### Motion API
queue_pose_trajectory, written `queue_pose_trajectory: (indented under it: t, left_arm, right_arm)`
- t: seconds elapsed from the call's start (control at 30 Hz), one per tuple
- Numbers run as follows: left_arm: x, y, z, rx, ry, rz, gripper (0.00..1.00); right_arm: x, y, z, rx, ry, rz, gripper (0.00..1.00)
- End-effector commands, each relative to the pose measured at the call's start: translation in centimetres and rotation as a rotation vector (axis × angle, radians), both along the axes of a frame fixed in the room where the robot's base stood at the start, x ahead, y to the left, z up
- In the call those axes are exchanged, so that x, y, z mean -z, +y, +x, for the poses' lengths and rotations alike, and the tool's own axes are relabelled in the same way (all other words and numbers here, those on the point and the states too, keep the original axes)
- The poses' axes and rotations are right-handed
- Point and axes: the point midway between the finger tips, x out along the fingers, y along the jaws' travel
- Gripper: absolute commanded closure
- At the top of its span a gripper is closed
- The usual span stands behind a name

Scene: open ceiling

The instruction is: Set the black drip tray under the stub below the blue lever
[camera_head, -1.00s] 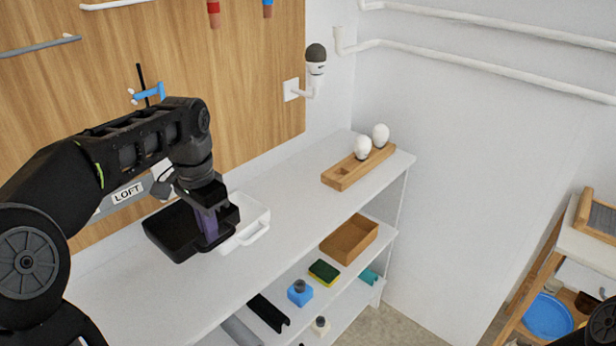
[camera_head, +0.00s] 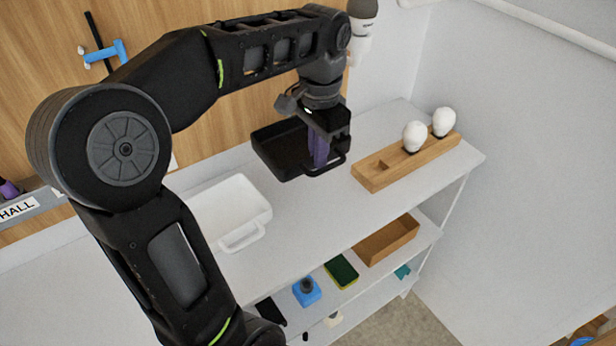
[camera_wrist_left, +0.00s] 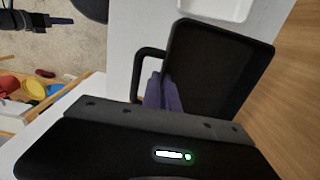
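The black drip tray (camera_head: 282,150) is over the white shelf top, between the white tray and the wooden bulb holder. Whether it touches the shelf is unclear. My left gripper (camera_head: 319,158) has its purple fingers shut on the tray's handle side; the tray also shows in the left wrist view (camera_wrist_left: 215,70), with its handle loop beside the fingers (camera_wrist_left: 163,95). The blue lever (camera_head: 105,53) is on the wooden panel at upper left, with a black rod beside it. My left arm covers the panel below it, and I see no stub there.
A white tray (camera_head: 228,210) lies on the shelf, left of the black one. A wooden holder (camera_head: 385,172) with two white bulbs stands at right. A white wall fitting (camera_head: 360,45) is above. A wooden box (camera_head: 388,240) and sponge (camera_head: 341,271) are on the lower shelf.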

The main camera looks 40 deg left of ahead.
Motion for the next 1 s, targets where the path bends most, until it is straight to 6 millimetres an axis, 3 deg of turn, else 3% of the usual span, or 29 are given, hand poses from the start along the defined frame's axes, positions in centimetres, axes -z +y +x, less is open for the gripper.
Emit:
queue_pose_trajectory:
  t: [0.17, 0.5, 0.87, 1.0]
  left_arm:
    - [0.5, 0.0, 0.0, 0.000, 0.002, 0.000, 1.00]
    - [5.8, 0.0, 0.0, 0.000, 0.003, 0.000, 1.00]
    - [6.4, 0.0, 0.0, 0.000, 0.000, 0.000, 1.00]
    - [7.8, 0.0, -0.1, 0.000, 0.003, -0.001, 1.00]
  right_arm:
    - [0.0, 0.0, 0.0, 0.000, 0.000, 0.000, 0.64]
    - [-0.4, 0.0, 0.0, 0.001, 0.001, -0.001, 0.64]
    - [-0.3, 0.0, 0.0, 0.001, 0.001, -0.001, 0.64]
    - [-0.5, 0.0, 0.0, 0.001, 0.001, -0.002, 0.64]
